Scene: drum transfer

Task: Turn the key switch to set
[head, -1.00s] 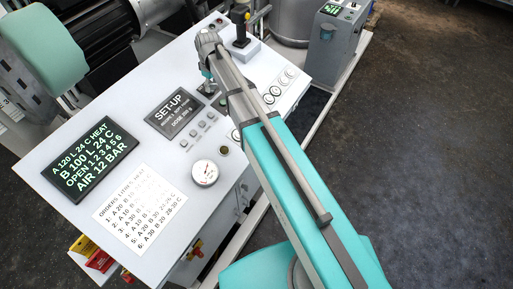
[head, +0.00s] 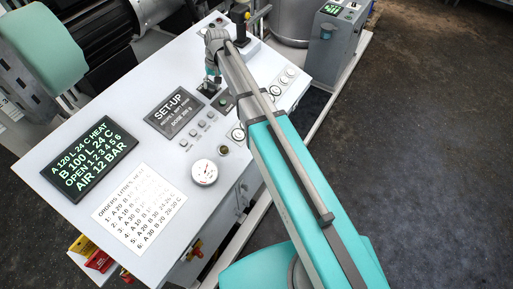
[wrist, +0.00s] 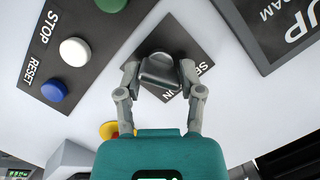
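The key switch (wrist: 160,71) shows in the wrist view as a dark grey knob on a black plate (wrist: 185,48). The plate's white lettering is partly hidden; "SE" is readable near the right finger. My gripper (wrist: 159,70) has one finger on each side of the knob, with fingertips spread apart. The fingers look close to the knob's sides; I cannot tell whether they touch it. In the head view my gripper (head: 210,83) points down at the panel and covers most of the switch.
A black plate with STOP (wrist: 74,52) and blue RESET (wrist: 54,90) buttons lies left of the switch in the wrist view. The SET-UP display (head: 174,111) stands close by on the white panel (head: 150,85). A joystick (head: 241,27) rises behind the gripper.

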